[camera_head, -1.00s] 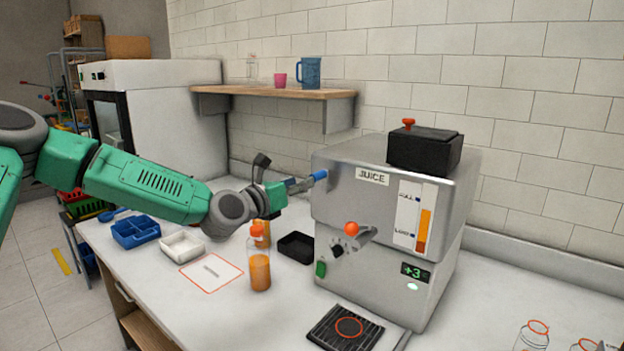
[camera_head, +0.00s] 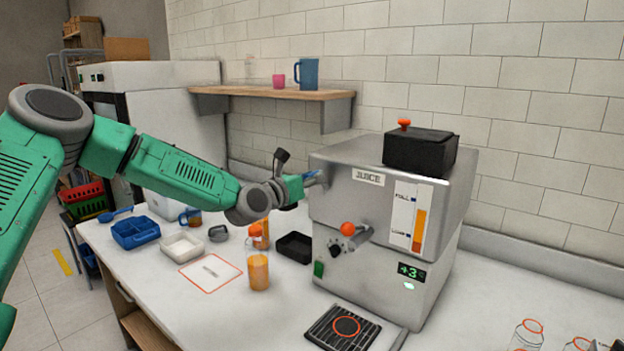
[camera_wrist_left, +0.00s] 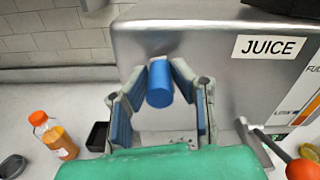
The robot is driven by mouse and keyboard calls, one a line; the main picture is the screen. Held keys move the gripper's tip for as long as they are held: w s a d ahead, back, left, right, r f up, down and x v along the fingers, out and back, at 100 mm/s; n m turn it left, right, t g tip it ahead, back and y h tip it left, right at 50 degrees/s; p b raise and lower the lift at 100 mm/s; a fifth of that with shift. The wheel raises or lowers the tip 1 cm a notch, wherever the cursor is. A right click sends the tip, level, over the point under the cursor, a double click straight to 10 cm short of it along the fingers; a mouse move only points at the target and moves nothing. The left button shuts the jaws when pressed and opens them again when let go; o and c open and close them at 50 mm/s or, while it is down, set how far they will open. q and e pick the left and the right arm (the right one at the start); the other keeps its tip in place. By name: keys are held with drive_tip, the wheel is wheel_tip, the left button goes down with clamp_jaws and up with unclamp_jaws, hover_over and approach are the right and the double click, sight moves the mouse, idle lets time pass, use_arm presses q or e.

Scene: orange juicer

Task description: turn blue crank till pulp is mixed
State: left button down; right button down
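The steel juicer (camera_head: 345,205) stands on the counter, labelled JUICE. Its blue crank (camera_wrist_left: 160,84) shows in the left wrist view as a blue cylinder on the machine's side. My left gripper (camera_wrist_left: 163,76) has its blue-padded fingertips on both sides of this cylinder and appears closed on it. In the head view the left gripper (camera_head: 310,179) is at the juicer's upper left side and largely hides the crank. The pulp inside the juicer is not visible. My right gripper is out of view.
An orange-knobbed lever (camera_head: 348,229) is on the juicer's front, above a black drip tray (camera_head: 322,328). Juice bottles (camera_head: 258,272), a black tray (camera_head: 294,247), a white tray (camera_head: 182,245) and a blue tray (camera_head: 135,233) lie to the left. A wooden shelf (camera_head: 270,93) hangs above.

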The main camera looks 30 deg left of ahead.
use_arm(q)
drive_tip(key=shift+d, duration=0.55)
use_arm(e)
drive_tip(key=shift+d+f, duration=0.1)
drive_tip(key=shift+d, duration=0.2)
use_arm(q)
drive_tip(key=shift+a, duration=0.15)
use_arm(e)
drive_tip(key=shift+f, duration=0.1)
